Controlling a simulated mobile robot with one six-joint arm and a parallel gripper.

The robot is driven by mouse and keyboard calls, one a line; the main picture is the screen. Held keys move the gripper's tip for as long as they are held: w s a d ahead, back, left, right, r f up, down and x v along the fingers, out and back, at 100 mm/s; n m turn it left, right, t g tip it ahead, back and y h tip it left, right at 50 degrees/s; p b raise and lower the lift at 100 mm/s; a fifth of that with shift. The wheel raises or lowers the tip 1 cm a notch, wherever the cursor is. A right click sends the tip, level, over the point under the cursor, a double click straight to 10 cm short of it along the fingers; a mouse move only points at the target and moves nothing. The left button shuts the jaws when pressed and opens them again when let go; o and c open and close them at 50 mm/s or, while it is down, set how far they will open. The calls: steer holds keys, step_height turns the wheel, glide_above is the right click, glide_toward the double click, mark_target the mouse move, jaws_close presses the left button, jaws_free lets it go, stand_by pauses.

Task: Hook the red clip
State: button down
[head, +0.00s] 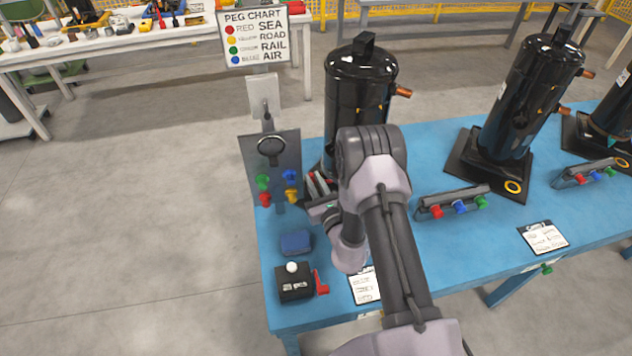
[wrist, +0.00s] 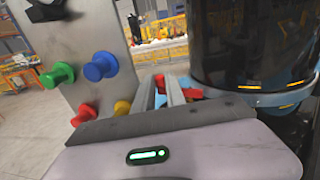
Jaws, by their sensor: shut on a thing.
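My gripper (head: 316,187) is beside the foot of the left black compressor (head: 358,100), between it and the peg board (head: 287,150). In the wrist view my gripper (wrist: 168,92) is shut on a small red piece, which I take to be the red clip (wrist: 188,94). Red shows between and to the right of the fingers. In the head view only a little red shows at the fingers, and the arm hides part of that area. The clip's full shape and whether it touches the compressor cannot be told.
The peg board holds green, blue, red and yellow pegs close to my gripper. A blue block (head: 296,242), a black box (head: 295,284) with a white knob and a red lever-like piece (head: 321,284) are in front. A peg rail (head: 452,203) and another compressor (head: 527,100) stand right.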

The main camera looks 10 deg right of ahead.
steer(key=shift+w+m+h+p, duration=0.3)
steer(key=shift+m+h, duration=0.4)
steer(key=shift+h, duration=0.4)
steer(key=shift+w+m+h+p, duration=0.2)
steer(key=shift+w+m+h, duration=0.15)
steer(key=shift+m+h, duration=0.55)
steer(key=shift+h, duration=0.4)
steer(key=c, duration=1.4)
jaws_free()
steer(key=shift+o, duration=0.2)
